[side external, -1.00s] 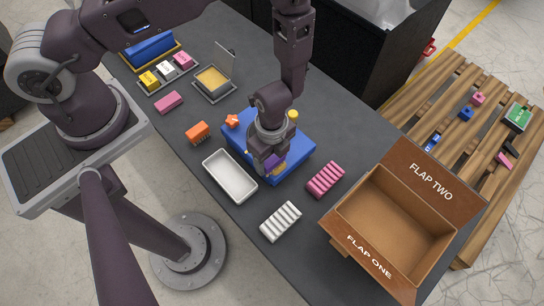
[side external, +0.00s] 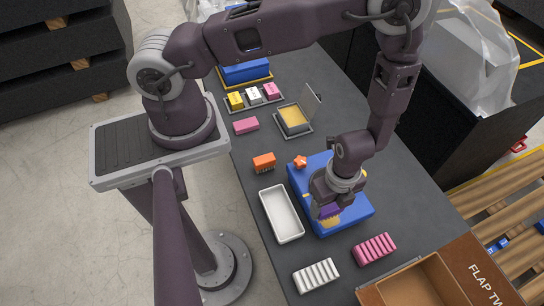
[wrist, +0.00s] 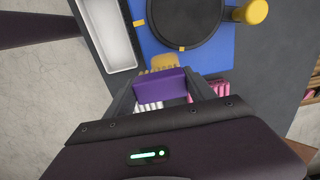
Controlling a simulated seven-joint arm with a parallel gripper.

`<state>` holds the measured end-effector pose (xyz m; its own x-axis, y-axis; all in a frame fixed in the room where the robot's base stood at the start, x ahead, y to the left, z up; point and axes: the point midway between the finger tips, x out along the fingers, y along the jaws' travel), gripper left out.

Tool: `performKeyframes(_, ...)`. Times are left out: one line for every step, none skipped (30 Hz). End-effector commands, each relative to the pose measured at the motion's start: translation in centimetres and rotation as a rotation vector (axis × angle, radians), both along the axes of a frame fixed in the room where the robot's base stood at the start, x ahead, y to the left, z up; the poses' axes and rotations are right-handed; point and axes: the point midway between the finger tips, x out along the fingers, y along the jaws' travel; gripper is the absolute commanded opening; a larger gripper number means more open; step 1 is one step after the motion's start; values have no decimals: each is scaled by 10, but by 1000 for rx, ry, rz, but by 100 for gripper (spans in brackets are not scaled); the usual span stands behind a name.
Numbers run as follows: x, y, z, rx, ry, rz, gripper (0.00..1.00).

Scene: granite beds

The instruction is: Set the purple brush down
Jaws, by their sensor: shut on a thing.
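The purple brush (side external: 327,211) is in my gripper (side external: 322,213), near the front edge of the blue box (side external: 349,221). In the wrist view my gripper (wrist: 163,95) is shut on the purple brush (wrist: 160,83), with its tan bristles pointing toward the blue box (wrist: 216,58). I cannot tell whether the bristles touch the box. My wrist hides much of the box top in the side view. A dark round disc (wrist: 184,18) lies on the box in the wrist view.
A white tray (side external: 297,237) lies left of the blue box. An orange brush (side external: 264,163), a white ribbed block (side external: 316,276) and a pink ribbed block (side external: 374,249) are nearby. An open cardboard box (side external: 466,270) stands at lower right. Dark bed is bare between them.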

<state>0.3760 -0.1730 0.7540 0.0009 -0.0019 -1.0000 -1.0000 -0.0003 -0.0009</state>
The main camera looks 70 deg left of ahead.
Motion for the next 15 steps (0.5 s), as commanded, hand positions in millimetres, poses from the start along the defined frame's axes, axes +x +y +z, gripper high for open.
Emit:
performKeyframes(1,0,11,-3,-3,3,25)
performKeyframes(1,1,18,-2,-3,3,25)
performKeyframes(1,0,24,-2,-2,3,25)
performKeyframes(1,0,30,-2,-3,3,25)
performKeyframes(1,0,35,-2,-2,3,25)
performKeyframes(1,1,42,-1,-2,2,25)
performKeyframes(1,3,45,0,-1,8,25)
performKeyframes(3,9,43,3,2,32,25)
performKeyframes(5,16,42,3,5,59,25)
performKeyframes(7,22,42,3,6,82,25)
performKeyframes(9,28,42,3,8,103,25)
performKeyframes(11,37,41,3,10,136,25)
performKeyframes(13,43,41,3,12,160,25)
performKeyframes(15,51,41,3,13,190,25)
performKeyframes(17,61,40,3,15,232,25)
